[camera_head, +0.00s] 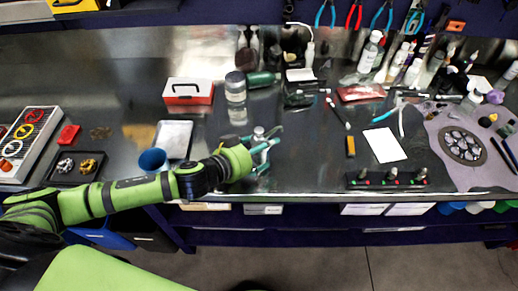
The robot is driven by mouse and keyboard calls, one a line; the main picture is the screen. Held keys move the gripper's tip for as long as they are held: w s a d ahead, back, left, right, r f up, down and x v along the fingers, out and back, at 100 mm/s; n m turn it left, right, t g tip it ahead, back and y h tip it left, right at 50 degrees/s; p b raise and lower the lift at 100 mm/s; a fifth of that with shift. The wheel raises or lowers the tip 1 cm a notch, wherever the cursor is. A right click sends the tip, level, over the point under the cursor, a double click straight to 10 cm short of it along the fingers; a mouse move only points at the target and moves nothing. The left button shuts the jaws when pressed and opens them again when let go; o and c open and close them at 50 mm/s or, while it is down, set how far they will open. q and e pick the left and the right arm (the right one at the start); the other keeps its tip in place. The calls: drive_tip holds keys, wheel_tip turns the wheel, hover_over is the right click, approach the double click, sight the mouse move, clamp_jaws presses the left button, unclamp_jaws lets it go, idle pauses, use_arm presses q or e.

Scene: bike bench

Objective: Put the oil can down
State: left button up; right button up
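My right gripper is not in view.
A blue cup (153,161) and a white tray (174,138) stand left of the gripper. A clear jar (235,88) and a green bottle (262,79) are behind it. A white card (384,145) lies to the right.

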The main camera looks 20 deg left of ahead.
use_arm(q)
drive_tip(key=c, duration=1.2)
clamp_jaws()
drive_tip(key=shift+r, duration=0.1)
